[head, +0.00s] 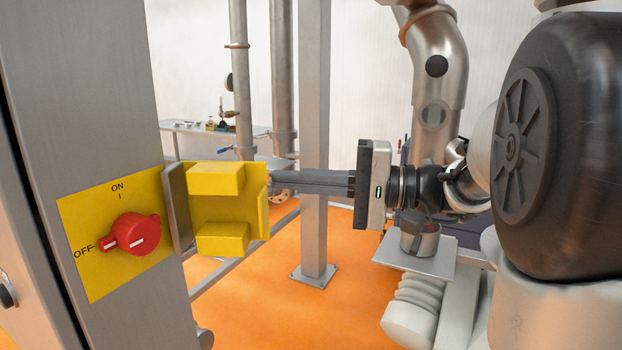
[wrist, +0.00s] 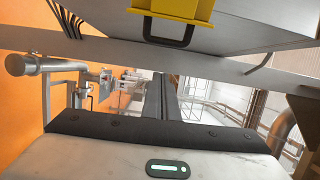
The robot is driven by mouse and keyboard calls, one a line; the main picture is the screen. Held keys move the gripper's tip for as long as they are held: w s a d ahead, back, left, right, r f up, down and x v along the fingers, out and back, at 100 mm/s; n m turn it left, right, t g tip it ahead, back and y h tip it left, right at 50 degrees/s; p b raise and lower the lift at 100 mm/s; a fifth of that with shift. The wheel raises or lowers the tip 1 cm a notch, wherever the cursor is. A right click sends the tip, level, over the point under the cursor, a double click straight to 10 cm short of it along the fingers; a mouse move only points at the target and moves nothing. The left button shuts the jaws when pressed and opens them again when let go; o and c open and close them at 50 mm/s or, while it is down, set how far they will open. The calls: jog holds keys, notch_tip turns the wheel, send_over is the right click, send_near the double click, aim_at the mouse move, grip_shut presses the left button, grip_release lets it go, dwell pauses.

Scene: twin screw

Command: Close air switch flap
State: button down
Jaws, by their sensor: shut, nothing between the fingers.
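The air switch is a yellow plate (head: 85,215) with a red rotary knob (head: 133,234) on a grey cabinet side in the head view. The knob's handle points left, toward OFF. The yellow flap (head: 218,208) stands swung open to the right of the plate, with two raised yellow blocks on it. My gripper (head: 272,181) is shut and empty, its fingers pointing left, with the tips at the flap's right edge. I cannot tell whether they touch it. In the wrist view, the shut fingers (wrist: 162,78) point up toward a yellow part (wrist: 185,8) with a dark loop below it.
The grey cabinet (head: 100,90) fills the left. A grey post (head: 313,130) stands behind my fingers. A metal cup (head: 420,238) sits on a small plate at lower right. Pipes and a side table (head: 190,130) are farther back. Orange floor is open below.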

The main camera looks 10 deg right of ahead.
jog(key=shift+s+a, duration=1.35)
jog(key=shift+s, duration=0.15)
